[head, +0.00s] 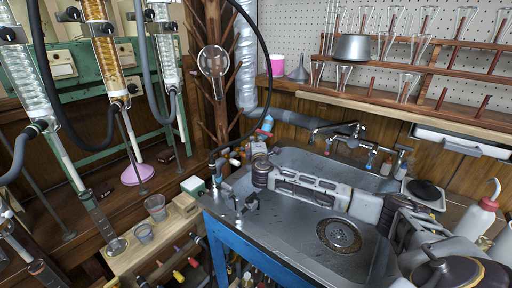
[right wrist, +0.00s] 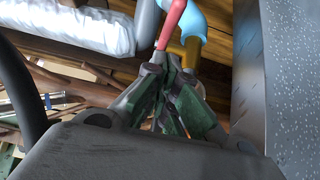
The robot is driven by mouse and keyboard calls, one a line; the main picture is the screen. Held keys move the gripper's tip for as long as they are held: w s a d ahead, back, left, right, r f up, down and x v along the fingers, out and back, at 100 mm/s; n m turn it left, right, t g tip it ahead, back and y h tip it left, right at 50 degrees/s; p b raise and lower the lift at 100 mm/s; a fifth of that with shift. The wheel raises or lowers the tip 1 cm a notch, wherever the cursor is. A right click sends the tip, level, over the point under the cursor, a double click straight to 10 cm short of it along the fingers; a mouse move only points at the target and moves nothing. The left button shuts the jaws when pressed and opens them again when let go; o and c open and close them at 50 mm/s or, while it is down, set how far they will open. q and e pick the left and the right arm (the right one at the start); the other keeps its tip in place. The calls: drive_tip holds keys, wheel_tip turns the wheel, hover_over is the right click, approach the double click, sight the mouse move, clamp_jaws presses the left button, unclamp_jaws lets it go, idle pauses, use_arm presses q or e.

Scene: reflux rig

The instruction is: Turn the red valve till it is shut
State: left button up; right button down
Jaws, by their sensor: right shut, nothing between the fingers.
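The red valve handle (right wrist: 172,24) is a red lever on a brass fitting (right wrist: 191,50) with a light blue pipe piece (right wrist: 188,14) beside it, in the right wrist view. In the head view the handle (head: 262,132) is a small red piece by the blue pipe, beyond the sink's back left corner. My right gripper (right wrist: 172,64) is shut and empty. Its fingertips are at the lower end of the red lever; I cannot tell whether they touch. In the head view this gripper (head: 259,147) is small, at the end of my arm across the sink. My left gripper is not in view.
The metal sink (head: 300,225) lies under my right arm, with a tap (head: 335,130) behind it. A silver duct (head: 245,60) and a black hose (head: 268,70) run near the valve. Glass condensers (head: 100,45) stand at left. Glassware shelves (head: 440,70) are at upper right.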

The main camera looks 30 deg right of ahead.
sight(266, 134)
drive_tip(key=shift+w+d, duration=0.15)
drive_tip(key=shift+d, duration=0.4)
drive_tip(key=shift+w+d, duration=0.15)
drive_tip(key=shift+d, duration=0.4)
drive_tip(key=shift+w+d+b, duration=0.25)
drive_tip(key=shift+d+b, duration=0.15)
drive_tip(key=shift+d, duration=0.2)
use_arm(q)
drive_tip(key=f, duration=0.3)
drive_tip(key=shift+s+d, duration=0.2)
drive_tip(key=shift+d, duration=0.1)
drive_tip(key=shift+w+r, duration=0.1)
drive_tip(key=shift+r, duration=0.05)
